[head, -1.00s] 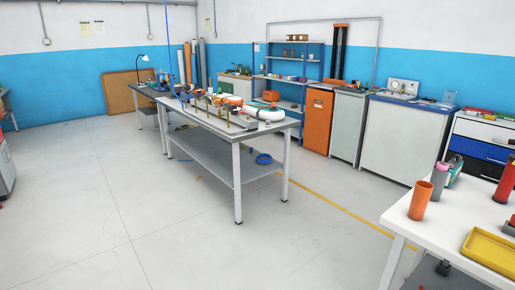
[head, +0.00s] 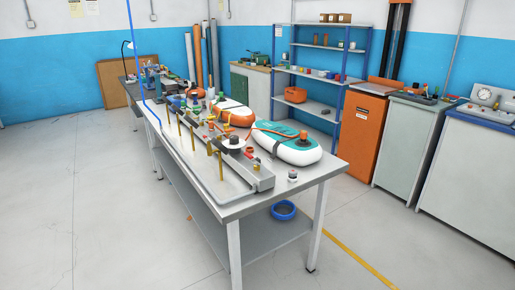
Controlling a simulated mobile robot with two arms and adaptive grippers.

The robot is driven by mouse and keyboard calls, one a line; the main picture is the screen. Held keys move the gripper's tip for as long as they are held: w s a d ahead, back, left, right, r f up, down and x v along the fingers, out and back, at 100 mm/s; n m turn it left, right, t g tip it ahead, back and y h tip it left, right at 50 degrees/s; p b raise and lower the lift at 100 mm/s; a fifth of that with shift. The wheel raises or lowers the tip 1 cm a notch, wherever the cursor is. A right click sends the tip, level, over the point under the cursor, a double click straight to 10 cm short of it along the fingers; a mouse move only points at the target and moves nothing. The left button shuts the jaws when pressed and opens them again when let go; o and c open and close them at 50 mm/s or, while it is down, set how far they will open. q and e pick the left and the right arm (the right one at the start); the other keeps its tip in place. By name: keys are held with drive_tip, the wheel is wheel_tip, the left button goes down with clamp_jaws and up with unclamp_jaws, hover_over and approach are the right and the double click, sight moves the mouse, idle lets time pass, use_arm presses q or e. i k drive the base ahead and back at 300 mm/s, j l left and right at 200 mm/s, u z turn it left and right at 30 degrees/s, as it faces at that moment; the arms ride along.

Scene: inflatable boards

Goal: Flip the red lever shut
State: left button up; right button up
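A long grey metal workbench (head: 310,178) stands ahead of me in the head view. On it is a grey rail-like fixture (head: 234,172) with several brass upright posts, valves and fittings. Small reddish parts show among the fittings, but I cannot tell which of them is the red lever or whether it is open or shut. An orange-and-white inflatable board (head: 237,115) and a teal-and-white one (head: 290,148) lie on the bench behind the fixture. Neither of my grippers is in view.
A blue shelf rack (head: 341,105), an orange cabinet (head: 364,132) and grey-green cabinets (head: 407,150) line the back wall. A blue ring (head: 284,210) lies on the bench's lower shelf. The floor left of the bench (head: 95,215) is clear.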

sight(250, 157)
drive_tip(key=i+u, duration=0.15)
drive_tip(key=i, duration=0.3)
drive_tip(key=i+l+u, duration=0.15)
drive_tip(key=i, duration=0.35)
drive_tip(key=k+l+u, duration=0.2)
drive_tip(key=l+u, duration=0.2)
